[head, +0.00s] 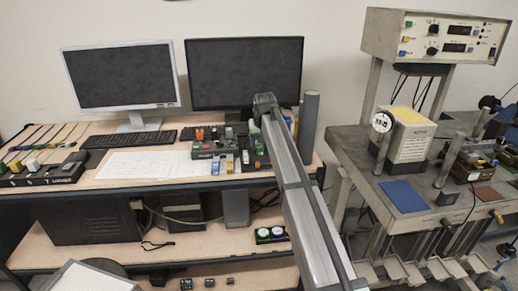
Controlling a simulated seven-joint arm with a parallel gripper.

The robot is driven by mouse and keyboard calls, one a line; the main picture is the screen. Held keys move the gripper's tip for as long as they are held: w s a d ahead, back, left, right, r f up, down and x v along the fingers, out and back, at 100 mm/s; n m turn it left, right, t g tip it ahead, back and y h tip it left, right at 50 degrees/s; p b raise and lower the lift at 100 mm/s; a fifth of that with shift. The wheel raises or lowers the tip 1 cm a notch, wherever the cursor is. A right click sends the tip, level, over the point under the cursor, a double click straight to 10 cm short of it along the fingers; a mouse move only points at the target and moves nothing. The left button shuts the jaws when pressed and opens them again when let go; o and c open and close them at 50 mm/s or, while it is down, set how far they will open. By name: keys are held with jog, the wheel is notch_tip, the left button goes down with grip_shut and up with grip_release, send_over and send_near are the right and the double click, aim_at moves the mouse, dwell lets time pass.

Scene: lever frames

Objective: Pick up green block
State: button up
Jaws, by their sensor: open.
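No single green block stands out clearly in the head view. Small green parts show in the cluster of devices (215,150) on the desk, left of my arm. A small dark block with a greenish top (186,284) lies low in the picture, left of centre. Both are too small to tell for sure. My arm reaches from the bottom right up to the desk's right part, and its dark rounded joint is in front of the right monitor. I cannot make out my gripper or its fingers.
Two monitors (120,76) and a keyboard (122,137) stand at the desk's back. White papers (140,163) lie in the middle. A dark strip with coloured blocks (40,174) is at the left. A bench (360,150) with instruments stands at the right.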

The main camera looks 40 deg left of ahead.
aim_at(260, 149)
jog(key=shift+a+x, duration=0.1)
jog(key=shift+x, duration=1)
jog(key=shift+a+x, duration=0.15)
jog(key=shift+x, duration=1)
jog(key=shift+w+r, duration=0.15)
grip_shut()
